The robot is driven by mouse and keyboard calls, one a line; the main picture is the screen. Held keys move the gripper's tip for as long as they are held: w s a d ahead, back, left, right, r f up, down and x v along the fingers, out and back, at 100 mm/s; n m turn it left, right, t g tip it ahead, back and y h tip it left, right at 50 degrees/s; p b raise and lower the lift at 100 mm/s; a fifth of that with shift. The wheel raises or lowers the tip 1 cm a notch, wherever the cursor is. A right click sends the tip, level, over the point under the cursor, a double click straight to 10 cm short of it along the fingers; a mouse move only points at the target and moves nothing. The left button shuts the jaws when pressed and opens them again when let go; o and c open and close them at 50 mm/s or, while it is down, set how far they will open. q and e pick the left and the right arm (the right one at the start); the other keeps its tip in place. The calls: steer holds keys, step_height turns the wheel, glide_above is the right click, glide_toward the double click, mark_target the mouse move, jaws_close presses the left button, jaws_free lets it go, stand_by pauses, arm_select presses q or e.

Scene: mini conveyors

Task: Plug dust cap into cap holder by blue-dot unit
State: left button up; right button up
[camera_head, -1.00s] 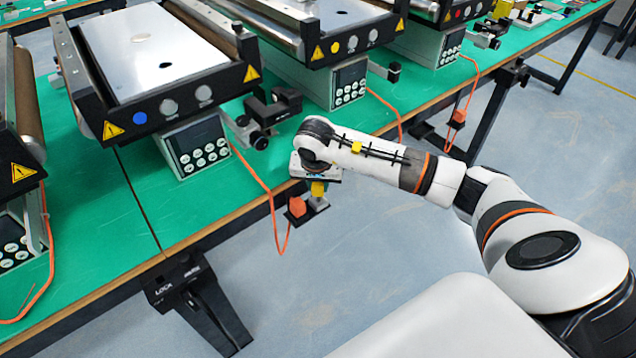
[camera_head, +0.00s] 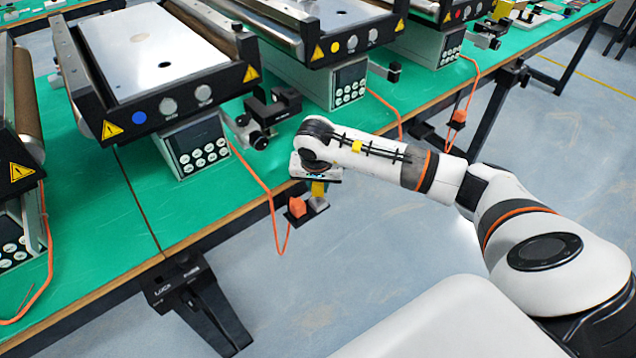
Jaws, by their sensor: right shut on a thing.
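The blue-dot unit (camera_head: 150,95) stands at the left of the green bench, with a blue dot on its front. Its orange cable (camera_head: 262,187) loops over the bench edge and up to an orange block (camera_head: 296,207). The block sits on a small black bracket at the edge. My right gripper (camera_head: 318,189) points down just right of the block, at the bracket. It is shut on a small piece, taken as the dust cap; a yellow part shows there, and a silver piece just below. The exact grip and the holder's opening are too small to tell. My left gripper is not in view.
A yellow-dot unit (camera_head: 330,45) and a red-dot unit (camera_head: 440,30) stand further right. Another orange block (camera_head: 459,115) sits at the bench edge beyond my arm. A black clamp (camera_head: 272,105) stands behind my gripper. Open floor (camera_head: 560,130) lies in front of the bench.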

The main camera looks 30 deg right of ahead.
mark_target(320, 192)
stand_by(0.3)
steer(key=shift+f+b, duration=1)
steer(key=shift+f, duration=0.2)
steer(key=shift+d+f+b, duration=0.15)
steer(key=shift+f+b, duration=0.2)
steer(key=shift+b, duration=0.1)
steer(key=o, duration=1.1)
steer(key=shift+f, duration=0.15)
steer(key=shift+c, duration=0.2)
